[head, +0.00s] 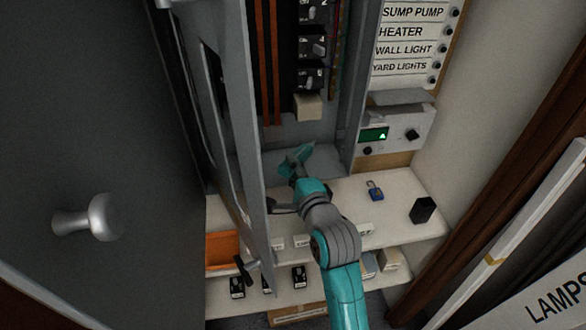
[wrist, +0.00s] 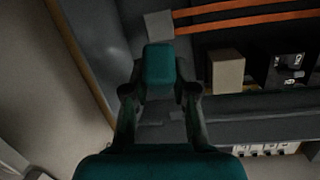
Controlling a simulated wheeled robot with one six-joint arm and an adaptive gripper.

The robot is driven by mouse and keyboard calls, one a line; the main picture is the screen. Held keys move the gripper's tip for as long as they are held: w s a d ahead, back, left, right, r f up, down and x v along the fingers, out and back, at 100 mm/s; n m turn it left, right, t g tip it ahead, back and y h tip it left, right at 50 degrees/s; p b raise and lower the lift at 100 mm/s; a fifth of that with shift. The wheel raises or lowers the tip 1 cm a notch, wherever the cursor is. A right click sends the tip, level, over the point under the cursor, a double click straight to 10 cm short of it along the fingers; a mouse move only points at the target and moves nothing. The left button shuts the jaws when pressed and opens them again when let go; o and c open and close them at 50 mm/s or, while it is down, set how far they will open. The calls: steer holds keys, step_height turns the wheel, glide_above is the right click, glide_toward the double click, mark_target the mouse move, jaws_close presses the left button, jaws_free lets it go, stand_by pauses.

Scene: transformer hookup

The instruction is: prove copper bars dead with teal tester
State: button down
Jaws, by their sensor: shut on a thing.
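Two orange copper bars (head: 266,70) run upright at the back of the open grey cabinet. In the wrist view the copper bars (wrist: 240,19) cross the upper right. My gripper (wrist: 160,88) is shut on the teal tester (wrist: 160,64), a block with rounded edges held between both fingers. In the head view my gripper (head: 297,163) is at the bottom of the cabinet opening, below the bars' lower ends. The tester appears apart from the bars. Its tip is hard to make out in the head view.
Black breakers (head: 312,45) and a tan block (head: 308,107) are right of the bars. The open grey cabinet door (head: 235,110) stands close left of my arm. An orange bin (head: 221,250) is lower left.

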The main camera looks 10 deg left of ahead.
steer(key=shift+x, duration=0.95)
stand_by(4.8)
steer(key=shift+d+r, duration=0.15)
steer(key=shift+d, duration=0.05)
steer(key=shift+s+a+f+v, duration=0.1)
steer(key=shift+a+v, duration=0.1)
steer(key=shift+v, duration=0.95)
steer(key=shift+s+a+f+v, duration=0.1)
steer(key=shift+a+v, duration=0.05)
steer(key=shift+v, duration=0.95)
steer(key=shift+s+a+f+v, duration=0.1)
steer(key=shift+a+v, duration=0.1)
steer(key=shift+v, duration=0.95)
steer(key=shift+d, duration=0.1)
